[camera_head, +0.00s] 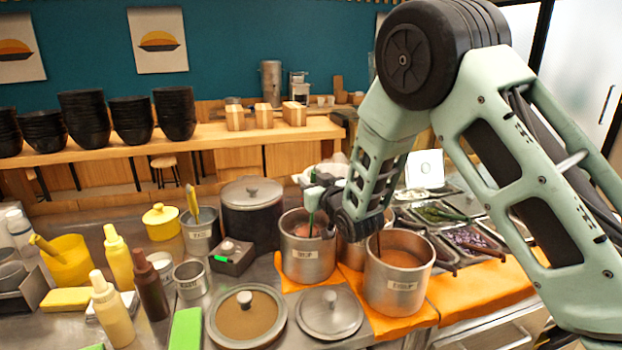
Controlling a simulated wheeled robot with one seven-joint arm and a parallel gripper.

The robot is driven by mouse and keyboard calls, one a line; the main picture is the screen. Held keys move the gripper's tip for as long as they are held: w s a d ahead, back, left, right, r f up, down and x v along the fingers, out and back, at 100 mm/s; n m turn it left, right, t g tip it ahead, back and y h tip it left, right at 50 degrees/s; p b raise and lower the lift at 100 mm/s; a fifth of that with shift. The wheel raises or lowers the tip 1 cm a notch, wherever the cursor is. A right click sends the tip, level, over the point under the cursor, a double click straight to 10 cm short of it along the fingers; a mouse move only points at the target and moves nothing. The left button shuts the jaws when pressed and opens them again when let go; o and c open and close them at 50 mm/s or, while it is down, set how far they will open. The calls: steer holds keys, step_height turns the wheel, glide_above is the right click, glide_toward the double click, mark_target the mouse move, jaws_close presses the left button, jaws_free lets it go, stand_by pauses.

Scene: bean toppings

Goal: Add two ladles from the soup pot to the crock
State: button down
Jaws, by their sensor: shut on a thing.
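A steel pot (308,262) with a white label stands at center on an orange cloth, with reddish contents. A second labelled steel pot (397,290) to its right holds orange-brown liquid, and a thin dark handle stands in it. The label words are too small to read surely, so I cannot tell which is the soup pot or the crock. My gripper (316,192) is over the left pot, shut on a green-handled utensil (311,208), which appears to be a ladle. Its lower end is hidden. A third steel pot (350,252) is partly hidden behind these.
A dark lidded pot (252,222) stands behind at left. A round glass-lidded pan (245,318) and a loose steel lid (330,314) lie in front. Sauce bottles (118,262) crowd the left. Topping trays (470,240) lie right, partly behind my arm.

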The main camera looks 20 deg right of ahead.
steer(key=shift+f+b, duration=3.15)
steer(key=shift+f, duration=0.5)
steer(key=shift+s+r, duration=0.3)
steer(key=shift+r, duration=0.15)
step_height(320, 180, up, 16)
steer(key=p, duration=0.7)
steer(key=shift+r, duration=0.25)
